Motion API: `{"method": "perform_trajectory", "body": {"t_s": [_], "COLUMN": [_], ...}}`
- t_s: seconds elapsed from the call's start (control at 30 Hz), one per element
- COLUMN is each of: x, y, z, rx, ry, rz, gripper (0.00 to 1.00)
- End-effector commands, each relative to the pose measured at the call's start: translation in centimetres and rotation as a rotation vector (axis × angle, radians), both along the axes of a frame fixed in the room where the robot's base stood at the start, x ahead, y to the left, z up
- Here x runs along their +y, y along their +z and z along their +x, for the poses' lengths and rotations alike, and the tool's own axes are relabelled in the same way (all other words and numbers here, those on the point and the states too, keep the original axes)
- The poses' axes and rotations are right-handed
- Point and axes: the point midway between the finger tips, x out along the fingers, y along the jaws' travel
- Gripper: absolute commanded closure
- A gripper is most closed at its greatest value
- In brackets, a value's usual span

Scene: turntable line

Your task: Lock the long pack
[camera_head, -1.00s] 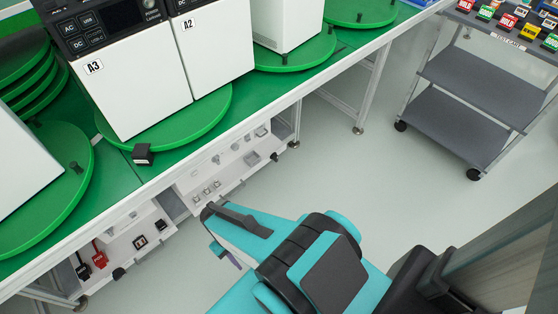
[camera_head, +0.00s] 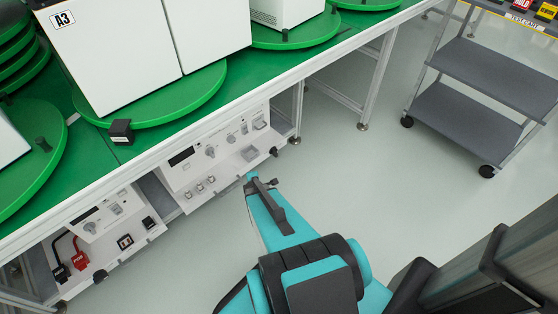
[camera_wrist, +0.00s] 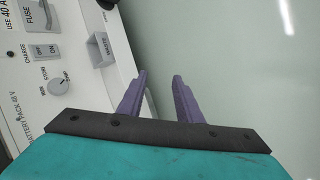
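My gripper (camera_wrist: 160,78) is open and empty in the wrist view, its two purple fingers apart. In the head view my gripper (camera_head: 262,183) is beside the right end of a long white unit (camera_head: 205,172) under the bench. In the wrist view this unit (camera_wrist: 75,18) is marked "BATTERY PACK 48 V", with a round knob (camera_wrist: 58,86), a charge switch (camera_wrist: 45,52) and a fuse. A shorter white unit (camera_head: 88,213) lies to its left, with red and black plugs. No name reads "long pack", and no lock is clearly shown.
A grey test cart (camera_head: 470,118) stands right. The floor between is clear.

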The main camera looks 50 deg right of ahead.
Motion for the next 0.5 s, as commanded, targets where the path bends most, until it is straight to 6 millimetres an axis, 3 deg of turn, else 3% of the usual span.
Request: {"method": "perform_trajectory", "body": {"t_s": [0.03,0.2,0.5], "x": [-2.0,-7.2,-14.9], "y": [-1.3,-1.8,-2.1], "z": [0.7,2.6,3.5], "rx": [-0.023,-0.092,-0.159], "ry": [0.045,0.224,0.533], "rz": [-0.049,-0.239,-0.617], "gripper": [0.68,0.68,0.68]}}
